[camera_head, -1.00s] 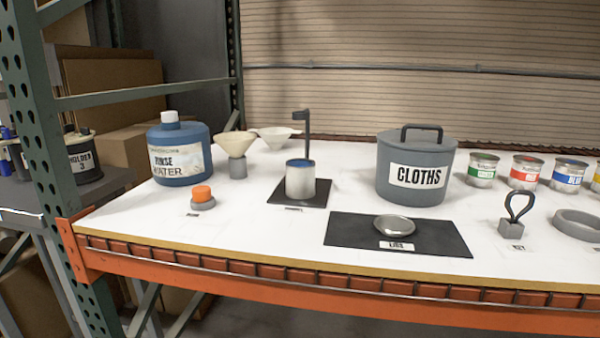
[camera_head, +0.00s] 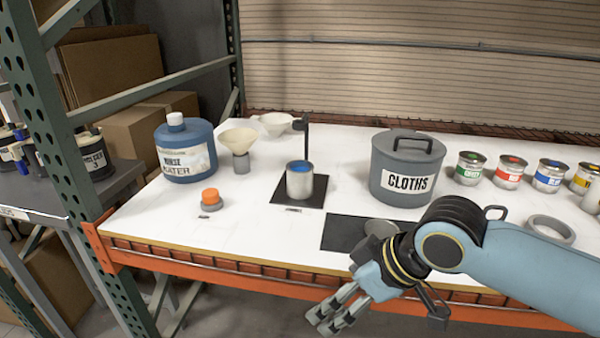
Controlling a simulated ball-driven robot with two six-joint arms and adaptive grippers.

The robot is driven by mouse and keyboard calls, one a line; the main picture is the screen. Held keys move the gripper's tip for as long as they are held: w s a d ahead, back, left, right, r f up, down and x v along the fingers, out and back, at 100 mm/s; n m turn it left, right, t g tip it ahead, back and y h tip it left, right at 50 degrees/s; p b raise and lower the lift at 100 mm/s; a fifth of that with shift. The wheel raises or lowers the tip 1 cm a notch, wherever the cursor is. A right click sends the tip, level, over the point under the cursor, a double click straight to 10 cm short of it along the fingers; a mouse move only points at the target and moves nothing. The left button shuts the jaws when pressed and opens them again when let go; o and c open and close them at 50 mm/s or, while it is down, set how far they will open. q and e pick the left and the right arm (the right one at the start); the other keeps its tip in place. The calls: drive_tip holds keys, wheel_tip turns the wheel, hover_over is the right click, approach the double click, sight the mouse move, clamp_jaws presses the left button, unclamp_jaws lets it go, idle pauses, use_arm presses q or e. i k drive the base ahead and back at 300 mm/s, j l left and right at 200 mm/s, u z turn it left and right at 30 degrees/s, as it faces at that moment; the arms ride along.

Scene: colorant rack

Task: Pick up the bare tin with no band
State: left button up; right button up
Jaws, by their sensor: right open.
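The bare tin (camera_head: 299,184) is a plain grey metal can with no band and blue at its open top. It stands upright on a small black mat (camera_head: 281,194) in front of a dark post (camera_head: 306,140). My right gripper (camera_head: 324,320) is open and empty at the lower middle of the view. It hangs by the shelf's front edge, nearer to me than the tin and well apart from it. My left gripper is not in view.
A grey CLOTHS bin (camera_head: 403,172) stands right of the tin. A larger black mat (camera_head: 345,232) holds a round lid (camera_head: 381,228), partly hidden by my right arm. An orange-topped piece (camera_head: 210,199), a funnel (camera_head: 238,141) and a blue bottle (camera_head: 185,146) stand left. Banded tins (camera_head: 510,172) stand right.

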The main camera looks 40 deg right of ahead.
sight(300, 179)
drive_tip(key=i+l, duration=0.35)
drive_tip(key=l, duration=0.15)
drive_tip(key=i+l, duration=0.4)
drive_tip(key=l, duration=0.1)
